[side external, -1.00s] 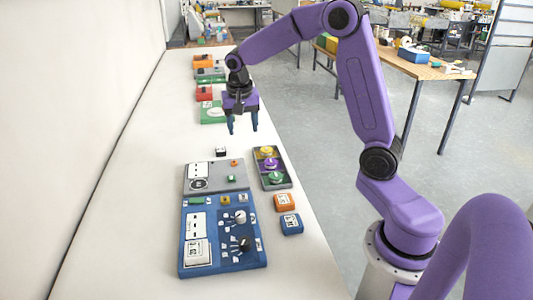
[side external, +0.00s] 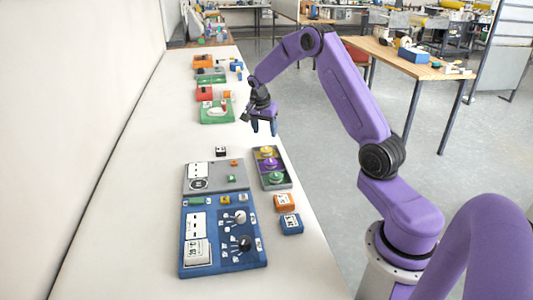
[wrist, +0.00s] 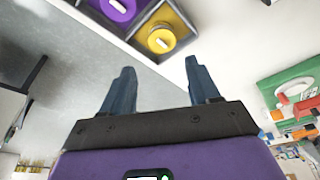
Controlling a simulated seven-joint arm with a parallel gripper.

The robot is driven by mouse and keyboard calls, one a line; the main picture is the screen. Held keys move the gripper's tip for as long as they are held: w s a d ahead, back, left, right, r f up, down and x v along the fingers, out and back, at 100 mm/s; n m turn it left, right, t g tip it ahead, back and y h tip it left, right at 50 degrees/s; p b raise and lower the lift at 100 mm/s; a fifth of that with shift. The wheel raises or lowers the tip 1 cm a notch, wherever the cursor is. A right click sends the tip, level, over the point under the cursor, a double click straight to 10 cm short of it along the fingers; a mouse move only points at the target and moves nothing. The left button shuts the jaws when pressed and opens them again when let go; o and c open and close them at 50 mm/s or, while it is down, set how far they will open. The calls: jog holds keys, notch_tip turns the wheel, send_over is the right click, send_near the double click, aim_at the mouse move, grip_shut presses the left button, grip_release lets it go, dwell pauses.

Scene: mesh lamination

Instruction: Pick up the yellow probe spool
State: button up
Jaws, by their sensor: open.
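The yellow spool (side external: 267,150) sits in the far compartment of a grey tray (side external: 288,184) at the table's right edge. In the wrist view the yellow spool (wrist: 161,39) shows at the top middle, round with a pale bar on top. A purple spool (side external: 270,163) is in the compartment beside it, and a green spool (side external: 275,177) is in the near one. My gripper (side external: 264,131) is open and empty, above and a little beyond the yellow spool. In the wrist view my gripper (wrist: 160,80) has its two blue fingers apart, with the spool ahead of the fingertips.
A blue and grey panel (side external: 219,258) with knobs lies left of the tray. Orange (side external: 284,203) and blue (side external: 291,224) blocks sit nearer. A green board (side external: 217,116) and other coloured parts lie farther back. The table's left side is clear.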

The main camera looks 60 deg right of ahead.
aim_at(266, 149)
jog(key=shift+a+x, duration=0.1)
jog(key=shift+x, duration=2.2)
jog(key=shift+a+x, duration=0.15)
jog(key=shift+x, duration=2.2)
jog(key=shift+w, duration=0.15)
jog(key=c, duration=0.8)
